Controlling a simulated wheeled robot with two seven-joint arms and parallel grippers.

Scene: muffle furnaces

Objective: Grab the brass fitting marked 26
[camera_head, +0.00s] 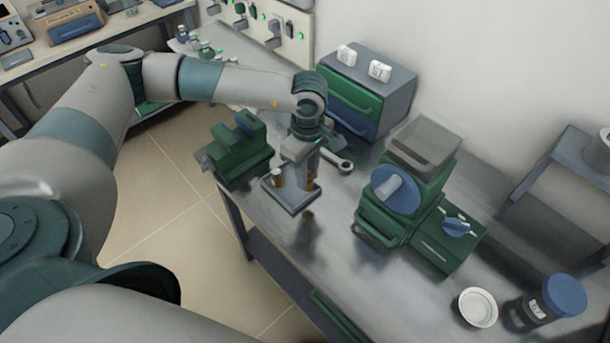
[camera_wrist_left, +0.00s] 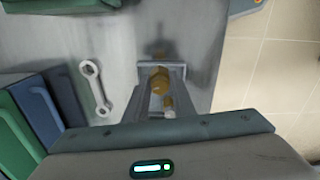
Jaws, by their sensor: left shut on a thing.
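My left gripper (camera_head: 293,190) points down over the near left part of the grey bench and is shut on a brass fitting (camera_head: 311,181). In the left wrist view the brass fitting (camera_wrist_left: 160,82) lies between the fingers of the left gripper (camera_wrist_left: 161,72). A smaller brass part with a pale end (camera_wrist_left: 169,108) shows beside it, close to the gripper body. The number 26 cannot be read in either view. The right gripper is not in view.
A green machine (camera_head: 236,155) stands left of the gripper and a larger green machine with a blue disc (camera_head: 430,190) right of it. A wrench (camera_head: 338,161) lies close behind. A green and blue drawer box (camera_head: 365,90) stands at the back. A white dish (camera_head: 478,307) is front right.

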